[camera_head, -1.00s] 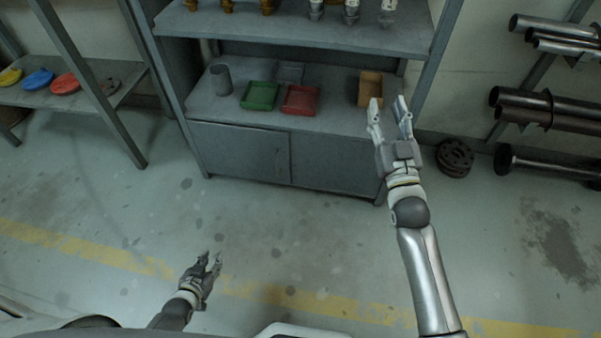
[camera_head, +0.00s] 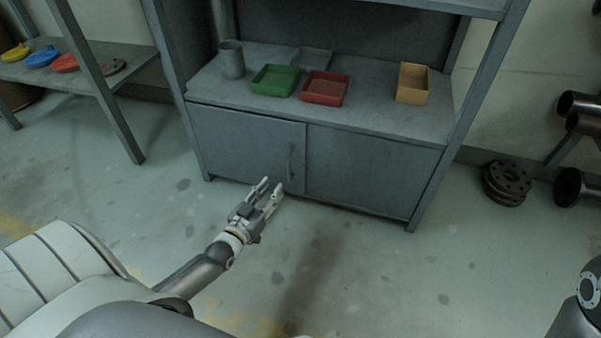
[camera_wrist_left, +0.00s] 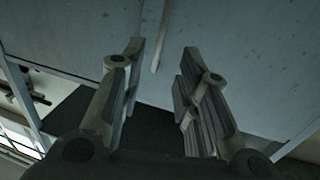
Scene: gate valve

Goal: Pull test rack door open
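The grey test rack has a cabinet with a left door (camera_head: 235,145) and a right door (camera_head: 365,175), both closed. A slim vertical handle (camera_head: 290,162) is on the right side of the left door. My left gripper (camera_head: 270,192) is open and empty, in front of the cabinet and below the handle in the head view. In the left wrist view, the handle (camera_wrist_left: 160,50) shows beyond and between the open fingers (camera_wrist_left: 165,65), apart from them. My right gripper is out of the head view; only part of that arm shows at the lower right edge.
On the rack's counter stand a grey cup (camera_head: 232,62), a green tray (camera_head: 275,80), a red tray (camera_head: 325,88) and a tan bin (camera_head: 411,84). Dark flanges (camera_head: 507,182) lie on the floor at right. The floor before the cabinet is clear.

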